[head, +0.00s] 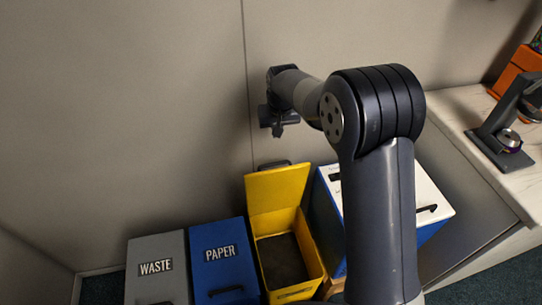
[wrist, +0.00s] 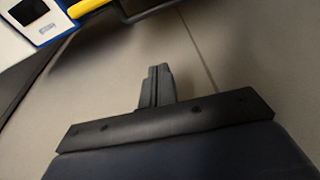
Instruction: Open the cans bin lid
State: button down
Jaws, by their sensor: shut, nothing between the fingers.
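A yellow bin (head: 314,262) stands between the blue bin and a white-and-blue box; no label can be read on it. Its yellow lid (head: 278,190) stands upright at the back, so the bin is open and its dark inside shows. A dark handle (head: 274,164) sits at the lid's top edge. My gripper (head: 275,128) is above the lid, apart from it, near the wall. In the wrist view my gripper (wrist: 157,75) has its fingers together with nothing between them. A yellow edge (wrist: 90,6) shows at the top of that view.
A grey bin marked WASTE (head: 157,250) and a blue bin marked PAPER (head: 220,240) are closed at the left. The white-and-blue box (head: 428,195) stands right of the yellow bin, partly behind my arm. A counter (head: 455,108) is at the right. The wall (head: 130,120) is close behind.

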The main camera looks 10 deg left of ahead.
jog(key=x, duration=1)
jog(key=shift+s+d+r+p, duration=0.15)
jog(key=shift+s+d+p, duration=0.25)
jog(key=shift+s, duration=0.5)
jog(key=shift+s+d+r+p, duration=0.2)
jog(key=shift+s+d, duration=0.25)
jog(key=shift+s, duration=0.45)
